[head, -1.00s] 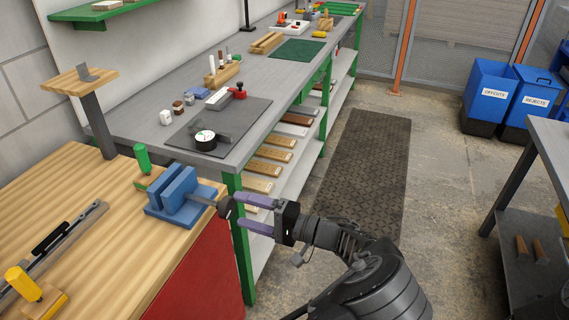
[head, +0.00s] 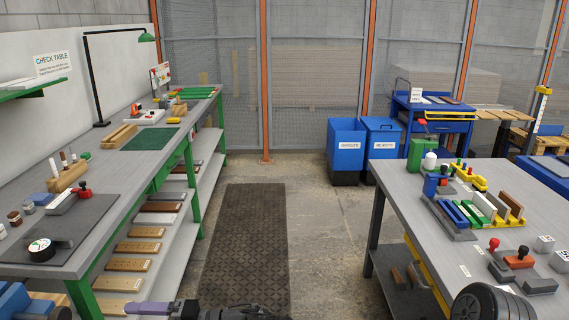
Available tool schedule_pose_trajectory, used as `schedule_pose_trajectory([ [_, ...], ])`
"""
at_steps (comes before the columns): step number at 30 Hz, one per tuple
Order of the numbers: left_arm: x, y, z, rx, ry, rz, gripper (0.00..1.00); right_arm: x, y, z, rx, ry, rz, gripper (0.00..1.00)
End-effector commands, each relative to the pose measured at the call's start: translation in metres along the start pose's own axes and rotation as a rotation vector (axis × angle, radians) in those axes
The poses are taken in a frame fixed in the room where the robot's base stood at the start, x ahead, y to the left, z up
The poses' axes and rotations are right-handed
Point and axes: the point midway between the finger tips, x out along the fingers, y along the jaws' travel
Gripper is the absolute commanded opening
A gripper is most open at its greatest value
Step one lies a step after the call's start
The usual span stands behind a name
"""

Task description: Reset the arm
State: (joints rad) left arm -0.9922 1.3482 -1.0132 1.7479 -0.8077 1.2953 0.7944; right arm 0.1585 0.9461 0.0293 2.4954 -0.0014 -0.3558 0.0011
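My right gripper (head: 150,308) shows at the bottom edge, left of the middle. One purple finger points left and the rest is cut off by the frame, so its opening cannot be told. Nothing is seen in it. My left gripper is not in view.
The long grey bench (head: 105,215) runs along the left with a tape roll (head: 42,249) near its front. The grey table (head: 420,205) on the right holds a coloured rack and stamps. The floor mat (head: 245,235) between is clear. Blue bins (head: 346,145) stand behind.

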Motion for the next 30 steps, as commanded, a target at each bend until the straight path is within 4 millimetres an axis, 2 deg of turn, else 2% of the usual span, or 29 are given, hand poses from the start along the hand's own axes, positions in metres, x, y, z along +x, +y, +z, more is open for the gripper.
schedule_pose_trajectory([
  [2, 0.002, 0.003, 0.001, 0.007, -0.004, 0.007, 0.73, 0.000, 0.000, 0.000, 0.001, 0.000, 0.000, 0.00],
  [11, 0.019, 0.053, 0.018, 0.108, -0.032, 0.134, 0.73, 0.000, 0.000, 0.000, -0.001, 0.000, 0.000, 0.00],
  [17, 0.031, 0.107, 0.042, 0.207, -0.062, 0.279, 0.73, 0.000, 0.000, 0.000, 0.000, 0.000, 0.000, 0.00],
  [20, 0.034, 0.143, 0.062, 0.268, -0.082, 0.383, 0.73, 0.000, 0.000, 0.000, 0.000, 0.000, 0.000, 0.00],
  [23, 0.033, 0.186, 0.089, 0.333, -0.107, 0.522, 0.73, 0.000, 0.000, 0.000, 0.000, 0.000, 0.000, 0.00],
  [26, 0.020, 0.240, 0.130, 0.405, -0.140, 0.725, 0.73, 0.000, 0.000, 0.000, 0.000, 0.000, 0.000, 0.00],
  [27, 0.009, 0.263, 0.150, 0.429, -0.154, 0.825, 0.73, 0.000, 0.000, 0.000, 0.000, 0.000, 0.000, 0.00],
  [29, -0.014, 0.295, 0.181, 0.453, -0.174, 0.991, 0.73, 0.000, 0.000, 0.000, 0.000, 0.000, 0.000, 0.00],
  [30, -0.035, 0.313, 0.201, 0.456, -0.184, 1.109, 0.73, 0.000, 0.000, 0.000, 0.000, 0.000, 0.000, 0.00],
])
